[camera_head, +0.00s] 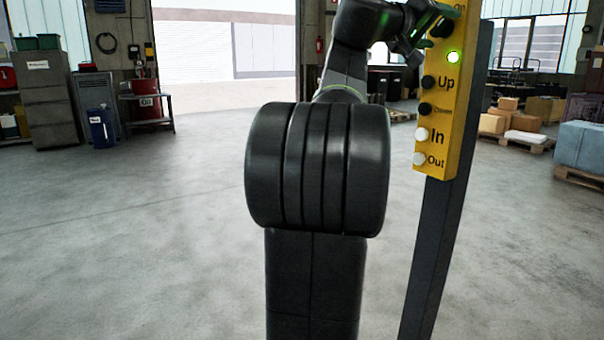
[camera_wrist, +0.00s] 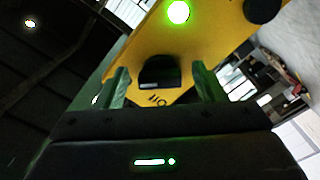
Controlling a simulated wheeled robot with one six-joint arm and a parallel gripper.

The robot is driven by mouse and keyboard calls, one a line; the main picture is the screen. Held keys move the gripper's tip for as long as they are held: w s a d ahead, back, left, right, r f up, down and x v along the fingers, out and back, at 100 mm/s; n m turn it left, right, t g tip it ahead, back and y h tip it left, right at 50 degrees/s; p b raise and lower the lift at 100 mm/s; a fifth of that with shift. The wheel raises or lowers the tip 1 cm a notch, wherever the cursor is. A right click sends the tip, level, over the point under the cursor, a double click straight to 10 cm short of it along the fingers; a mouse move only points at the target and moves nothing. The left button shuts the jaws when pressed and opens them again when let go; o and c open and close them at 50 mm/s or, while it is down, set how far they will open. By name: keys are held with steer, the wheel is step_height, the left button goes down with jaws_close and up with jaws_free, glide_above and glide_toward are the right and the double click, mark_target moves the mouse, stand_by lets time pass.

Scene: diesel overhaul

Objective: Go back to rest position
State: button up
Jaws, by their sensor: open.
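My gripper (camera_head: 424,32) is raised at the upper part of a yellow control box (camera_head: 440,110) on a dark post (camera_head: 446,240). In the wrist view my gripper (camera_wrist: 160,82) is open, its two green fingers on either side of a black button (camera_wrist: 160,73). Whether the fingers touch the box cannot be told. A green lamp (camera_head: 453,57) on the box is lit; it also shows in the wrist view (camera_wrist: 178,12).
The post stands close to the right of my arm. Open grey floor (camera_head: 130,240) lies to the left. A blue container (camera_head: 101,129) and a red cart (camera_head: 148,108) stand at the back left. Boxes on pallets (camera_head: 515,138) and a blue-grey crate (camera_head: 580,145) are at the right.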

steer(key=v, duration=1.4)
steer(key=x, duration=1.4)
steer(key=shift+w+d, duration=0.15)
steer(key=shift+d, duration=0.1)
steer(key=shift+r+n+p, duration=0.25)
steer(key=shift+n+p, duration=0.25)
steer(key=shift+p, duration=0.25)
steer(key=shift+s+a+r+n+p, duration=0.15)
steer(key=shift+s+n+p, duration=0.05)
steer(key=shift+n+p, duration=1.5)
steer(key=shift+n, duration=0.5)
steer(key=n+p, duration=0.4)
steer(key=shift+r, duration=0.1)
steer(key=n+p, duration=0.6)
steer(key=p, duration=0.1)
steer(key=shift+r+p, duration=0.15)
steer(key=shift+p, duration=0.2)
steer(key=shift+w+n+p, duration=0.1)
steer(key=shift+n+p, duration=1)
